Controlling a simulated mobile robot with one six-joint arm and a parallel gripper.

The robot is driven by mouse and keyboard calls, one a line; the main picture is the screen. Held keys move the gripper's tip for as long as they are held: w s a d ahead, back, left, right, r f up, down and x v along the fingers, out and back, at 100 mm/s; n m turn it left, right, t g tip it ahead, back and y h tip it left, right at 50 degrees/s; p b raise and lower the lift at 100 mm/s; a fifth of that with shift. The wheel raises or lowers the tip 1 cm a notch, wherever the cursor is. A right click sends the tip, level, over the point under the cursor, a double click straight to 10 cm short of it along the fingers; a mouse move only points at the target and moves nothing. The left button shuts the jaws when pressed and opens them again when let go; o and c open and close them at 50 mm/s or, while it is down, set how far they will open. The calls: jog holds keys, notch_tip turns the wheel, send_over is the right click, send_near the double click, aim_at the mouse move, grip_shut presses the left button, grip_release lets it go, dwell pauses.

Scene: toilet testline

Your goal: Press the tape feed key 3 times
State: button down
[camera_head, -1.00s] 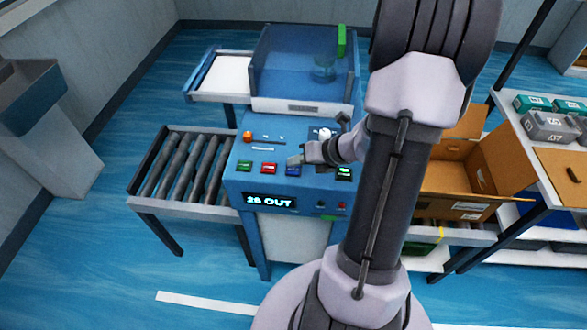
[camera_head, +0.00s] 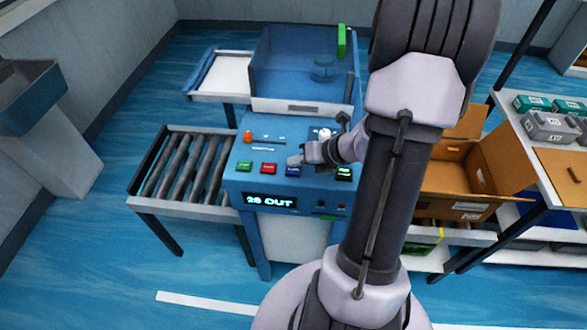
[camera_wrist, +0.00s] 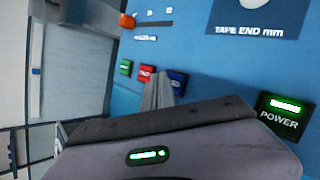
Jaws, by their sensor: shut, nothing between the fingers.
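The blue machine (camera_head: 240,187) has a sloped panel with a green key (camera_head: 244,167), a red key (camera_head: 268,169) and a blue key (camera_head: 293,171) in a row. In the wrist view the blue key (camera_wrist: 178,82) has a small label that I cannot read surely; I take it as the feed key. My gripper (camera_head: 293,160) is shut and empty, its tip right at the blue key. In the wrist view my fingertips (camera_wrist: 158,92) partly overlap the blue key's left side. I cannot tell whether they touch it. The display (camera_head: 270,201) reads "28 OUT".
An orange knob (camera_head: 248,136) and a white knob (camera_head: 324,134) stand behind the keys. A lit POWER switch (camera_wrist: 283,112) is at the right. A roller conveyor (camera_head: 185,165) is left of the machine; an open cardboard box (camera_head: 455,180) is to the right.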

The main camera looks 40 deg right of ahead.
aim_at(297, 171)
jog(key=shift+f+b, duration=0.35)
jog(key=shift+f, duration=0.05)
jog(key=shift+f+b, duration=0.3)
jog(key=shift+f, duration=0.1)
dwell(0.5)
jog(key=shift+r, duration=0.1)
jog(key=shift+r+p, duration=0.7)
jog(key=shift+p, duration=0.1)
notch_tip(297, 171, up, 5)
jog(key=p, duration=0.5)
jog(key=shift+r, duration=0.15)
